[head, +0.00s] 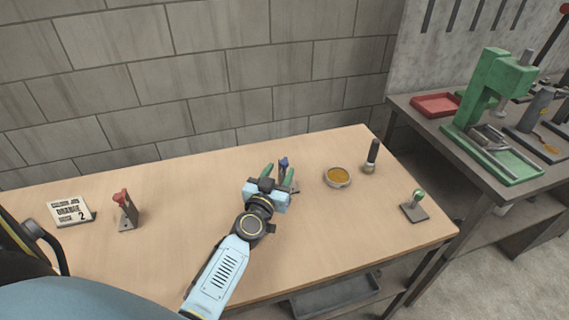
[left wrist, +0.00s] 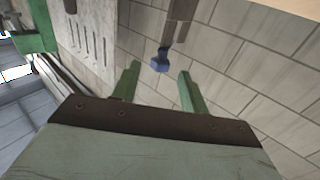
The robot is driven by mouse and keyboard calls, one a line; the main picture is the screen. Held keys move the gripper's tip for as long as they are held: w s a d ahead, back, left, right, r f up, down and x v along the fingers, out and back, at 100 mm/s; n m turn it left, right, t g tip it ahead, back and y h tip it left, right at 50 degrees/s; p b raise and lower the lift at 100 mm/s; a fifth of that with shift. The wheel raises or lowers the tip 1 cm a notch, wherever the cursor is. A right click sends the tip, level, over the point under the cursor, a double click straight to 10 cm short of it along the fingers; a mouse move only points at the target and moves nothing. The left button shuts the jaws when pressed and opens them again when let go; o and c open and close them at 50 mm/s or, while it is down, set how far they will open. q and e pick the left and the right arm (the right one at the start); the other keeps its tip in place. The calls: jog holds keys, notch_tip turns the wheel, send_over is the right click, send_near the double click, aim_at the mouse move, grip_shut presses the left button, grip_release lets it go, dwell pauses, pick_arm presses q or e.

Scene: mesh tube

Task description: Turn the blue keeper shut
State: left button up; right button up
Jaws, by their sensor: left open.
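The blue keeper (head: 284,162) stands near the back edge of the wooden bench, partly hidden by my gripper. In the left wrist view the blue keeper (left wrist: 160,61) sits at the end of a brown upright and appears between and just beyond the fingertips. My left gripper (head: 279,173) reaches in from the front with its green fingers apart. In the left wrist view the left gripper (left wrist: 159,69) is open with nothing held, and a gap shows on both sides of the keeper. I cannot tell whether a finger touches it. My right gripper is not in view.
A red keeper on a bracket (head: 122,205) and a sign card (head: 70,212) stand at left. An orange-filled dish (head: 337,177), a dark cylinder (head: 371,157) and a green-topped bracket (head: 415,205) are at right. A block wall rises behind the bench.

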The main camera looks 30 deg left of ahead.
aim_at(282, 166)
pick_arm(q)
jog(key=x, duration=0.4)
jog(key=shift+w+b, duration=0.25)
jog(key=shift+b, duration=0.05)
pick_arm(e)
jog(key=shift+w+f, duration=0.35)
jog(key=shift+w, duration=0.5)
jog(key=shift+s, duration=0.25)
